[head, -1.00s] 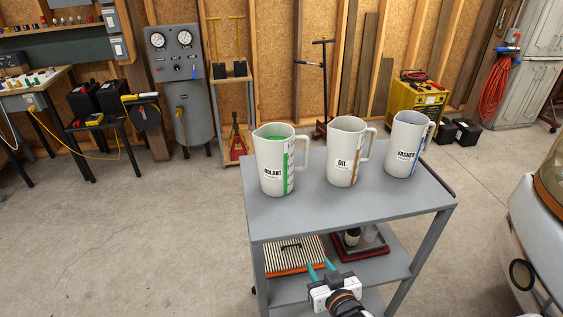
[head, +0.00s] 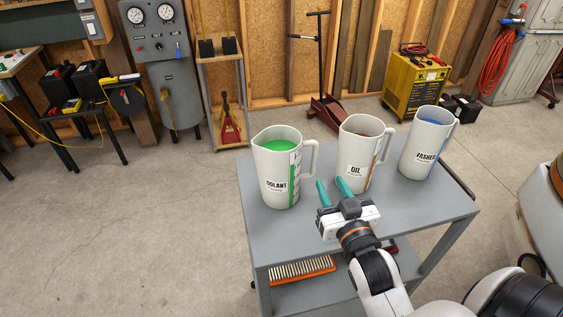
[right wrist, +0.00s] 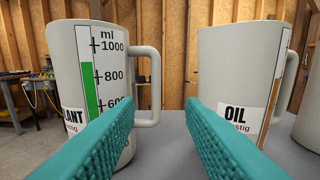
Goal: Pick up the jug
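Three white jugs stand upright on a grey cart top (head: 330,228). The left coolant jug (head: 276,168) holds green liquid. The middle oil jug (head: 352,155) holds brown liquid, and the right washer jug (head: 422,145) holds blue liquid. My right gripper (head: 333,188) is open and empty above the cart, in front of the gap between the coolant and oil jugs. In the right wrist view its teal fingers (right wrist: 165,125) point at that gap, with the coolant jug's handle (right wrist: 148,85) between them and beyond. The coolant jug (right wrist: 85,75) is at left, the oil jug (right wrist: 240,75) at right. My left gripper is out of view.
The cart's lower shelf holds a pleated filter (head: 303,270). A car body (head: 540,205) stands at the right. A red floor jack (head: 328,112) and a yellow machine (head: 415,80) stand behind the cart. The cart top's front left is bare.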

